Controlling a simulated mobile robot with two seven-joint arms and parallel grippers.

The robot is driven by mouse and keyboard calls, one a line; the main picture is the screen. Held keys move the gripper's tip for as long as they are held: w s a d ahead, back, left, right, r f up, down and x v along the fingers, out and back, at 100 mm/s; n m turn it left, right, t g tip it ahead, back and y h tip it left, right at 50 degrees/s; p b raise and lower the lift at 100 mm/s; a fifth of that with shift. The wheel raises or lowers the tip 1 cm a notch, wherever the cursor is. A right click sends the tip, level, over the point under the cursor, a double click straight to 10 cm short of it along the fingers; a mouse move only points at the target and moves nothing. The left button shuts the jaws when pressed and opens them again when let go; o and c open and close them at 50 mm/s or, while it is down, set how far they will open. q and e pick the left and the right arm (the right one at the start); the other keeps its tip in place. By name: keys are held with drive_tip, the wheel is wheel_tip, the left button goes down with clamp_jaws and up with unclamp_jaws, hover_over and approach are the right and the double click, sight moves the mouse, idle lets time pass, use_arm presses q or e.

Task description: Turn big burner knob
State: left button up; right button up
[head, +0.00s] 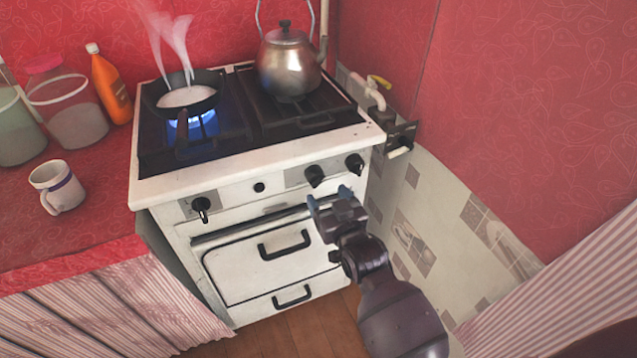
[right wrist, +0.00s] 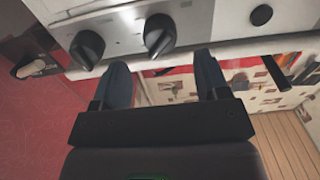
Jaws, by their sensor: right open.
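The white stove (head: 262,172) carries a dark knob (head: 201,206) at the left of its front panel. Two more dark knobs, an inner one (head: 314,175) and an outer one (head: 354,163), sit at the right. I cannot tell which is the big burner's. My right gripper (head: 329,197) is open and empty, just in front of and below the right pair. In the right wrist view, the outer knob (right wrist: 87,48) and inner knob (right wrist: 158,34) show beyond the open fingers (right wrist: 160,68). The inner knob lies near the gap between the fingertips, apart from them. My left gripper is not seen.
A steaming pan (head: 186,97) sits over a blue flame (head: 196,124). A kettle (head: 290,65) stands on the right burner. A small button (head: 258,187) is mid-panel. The oven handle (head: 284,245) is below. A mug (head: 57,187) stands on the left counter.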

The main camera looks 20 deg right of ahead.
sight(320, 184)
drive_tip(key=shift+w+a+b, duration=0.1)
drive_tip(key=shift+w+b, duration=0.3)
drive_tip(key=shift+w, duration=2.25)
drive_tip(key=c, duration=0.9)
